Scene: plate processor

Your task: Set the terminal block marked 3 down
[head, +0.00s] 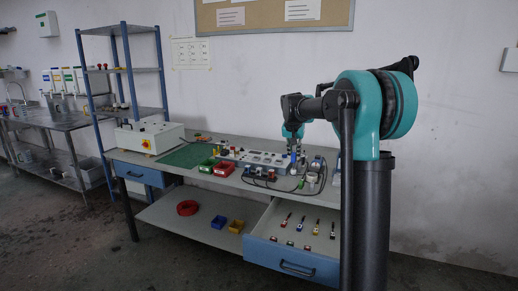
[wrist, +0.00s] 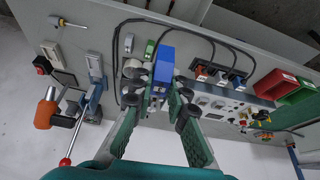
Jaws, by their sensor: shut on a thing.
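My gripper (wrist: 157,88) is shut on a blue block (wrist: 164,65), which sits between its fingertips in the wrist view. I take it for the terminal block, but no number is readable on it. A metal part shows just below the blue block between the fingers. In the head view my gripper (head: 293,143) points down over the right part of the workbench (head: 232,176); the block is tiny there. I cannot tell whether the block touches anything beneath it. A small green block (wrist: 149,48) stands close to the left of the blue one in the wrist view.
Black cables (wrist: 196,30) curve beside the block to several sockets. A grey panel (head: 258,158) and red and green bins (head: 224,168) stand to the left in the head view. Below, an open drawer (head: 290,262) holds tools. A clamp with an orange part (wrist: 47,108) is nearby.

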